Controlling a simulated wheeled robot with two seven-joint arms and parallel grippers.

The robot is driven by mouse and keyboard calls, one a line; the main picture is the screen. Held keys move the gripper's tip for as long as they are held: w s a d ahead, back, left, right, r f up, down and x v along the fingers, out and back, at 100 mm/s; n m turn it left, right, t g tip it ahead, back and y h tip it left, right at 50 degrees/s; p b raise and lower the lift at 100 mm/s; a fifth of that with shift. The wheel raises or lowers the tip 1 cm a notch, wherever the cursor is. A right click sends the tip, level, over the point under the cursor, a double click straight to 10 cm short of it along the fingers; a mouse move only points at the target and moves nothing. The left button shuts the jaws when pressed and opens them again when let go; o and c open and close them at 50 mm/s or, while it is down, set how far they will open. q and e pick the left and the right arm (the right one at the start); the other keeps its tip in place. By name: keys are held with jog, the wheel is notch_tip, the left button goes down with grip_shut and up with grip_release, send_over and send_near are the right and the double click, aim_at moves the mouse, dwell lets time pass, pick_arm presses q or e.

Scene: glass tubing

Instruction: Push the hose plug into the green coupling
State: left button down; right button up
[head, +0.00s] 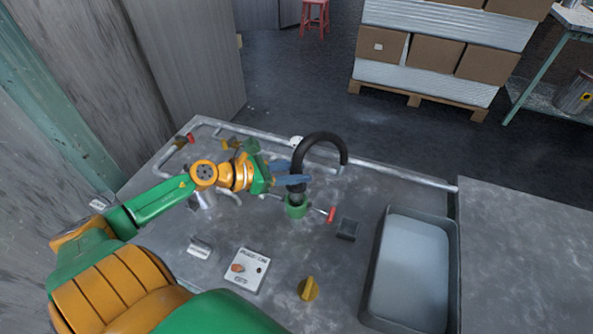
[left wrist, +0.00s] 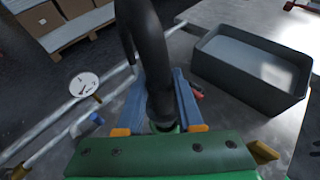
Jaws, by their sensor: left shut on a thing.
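The black hose (head: 325,136) arches up from the bench and comes down to its dark plug (head: 296,189). My left gripper (head: 292,180) is shut on the plug, with its blue fingers on either side. The green coupling (head: 296,209) stands on the bench directly below the plug. The plug's lower end is at the coupling's top; I cannot tell how far inside it is. In the left wrist view the hose (left wrist: 147,45) runs down between the fingers (left wrist: 162,103), and the coupling is mostly hidden behind the gripper. My right gripper is not in view.
A red-handled valve (head: 330,214) sits right of the coupling. A grey tray (head: 452,270) stands at the right. A metal pipe (head: 400,177) runs along the back edge.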

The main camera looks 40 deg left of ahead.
aim_at(289, 187)
pick_arm(q)
jog(key=shift+f+b, duration=2.55)
jog(key=shift+f, duration=0.2)
jog(key=shift+c, duration=2.3)
grip_release()
jog(key=shift+r, duration=0.1)
jog(key=p+v, duration=0.1)
jog(key=v, duration=0.6)
jog(key=shift+s, duration=0.1)
